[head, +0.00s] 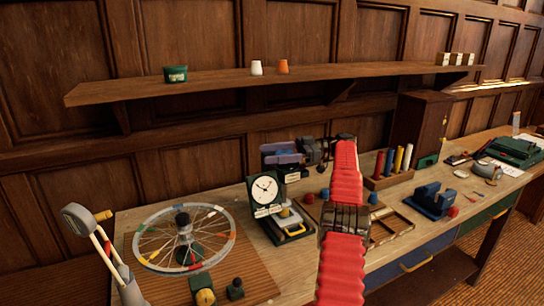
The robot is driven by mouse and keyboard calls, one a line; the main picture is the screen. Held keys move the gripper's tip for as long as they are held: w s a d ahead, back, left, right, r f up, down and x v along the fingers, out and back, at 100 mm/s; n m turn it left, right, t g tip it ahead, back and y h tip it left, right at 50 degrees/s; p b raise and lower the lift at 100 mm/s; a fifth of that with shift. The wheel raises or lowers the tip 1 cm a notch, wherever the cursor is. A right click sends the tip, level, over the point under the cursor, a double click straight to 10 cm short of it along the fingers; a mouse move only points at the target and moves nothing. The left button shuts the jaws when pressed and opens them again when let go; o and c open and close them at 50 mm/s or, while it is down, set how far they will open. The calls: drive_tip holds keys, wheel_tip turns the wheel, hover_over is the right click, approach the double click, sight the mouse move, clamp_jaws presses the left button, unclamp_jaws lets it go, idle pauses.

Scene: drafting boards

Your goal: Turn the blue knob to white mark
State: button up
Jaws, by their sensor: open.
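Two small round blue pieces, one left (324,194) and one right (373,198) of my red arm, are on or near the low wooden tray on the bench. I cannot tell whether either is the blue knob, and I cannot make out a white mark by them. My red arm rises through the middle of the head view and hides part of the bench. My gripper (318,152), small and dark, is at the arm's far end, left of its tip. It looks open and empty, and seems apart from both blue pieces.
A spoked wheel (148,224) on a wooden board and a dial scale (264,188) stand left. A rack of coloured cylinders (389,182) and a blue device (433,199) stand right. A shelf (220,83) runs above the bench. The bench's front right edge is fairly clear.

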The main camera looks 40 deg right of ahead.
drive_tip(key=w+a+r+m+g+h, duration=0.1)
drive_tip(key=w+a+r+m+h, duration=0.15)
drive_tip(key=a, duration=0.45)
drive_tip(key=w+a+r+m+g+h, duration=0.1)
drive_tip(key=w+a+r+m+h, duration=0.15)
drive_tip(key=a, duration=0.55)
drive_tip(key=s+a+m+g+h, duration=0.1)
drive_tip(key=s+a+m, duration=0.1)
drive_tip(key=a, duration=0.6)
drive_tip(key=s+a+m+g+h, duration=0.1)
drive_tip(key=s+a, duration=0.2)
drive_tip(key=a, duration=0.4)
drive_tip(key=s+a+f+m+g+h, duration=0.2)
drive_tip(key=s+a+f+h, duration=0.2)
drive_tip(key=s+a, duration=0.85)
drive_tip(key=s+a+f+t+h, duration=0.1)
drive_tip(key=s+f, duration=0.4)
drive_tip(key=s, duration=0.2)
drive_tip(key=s+a+f+h, duration=0.1)
drive_tip(key=s+f, duration=0.3)
drive_tip(key=s, duration=0.4)
drive_tip(key=shift+s+a+f+m+t+h, duration=0.25)
drive_tip(key=shift+f+m+t+h, duration=0.15)
drive_tip(key=shift+h, duration=0.4)
drive_tip(key=shift+c, duration=0.4)
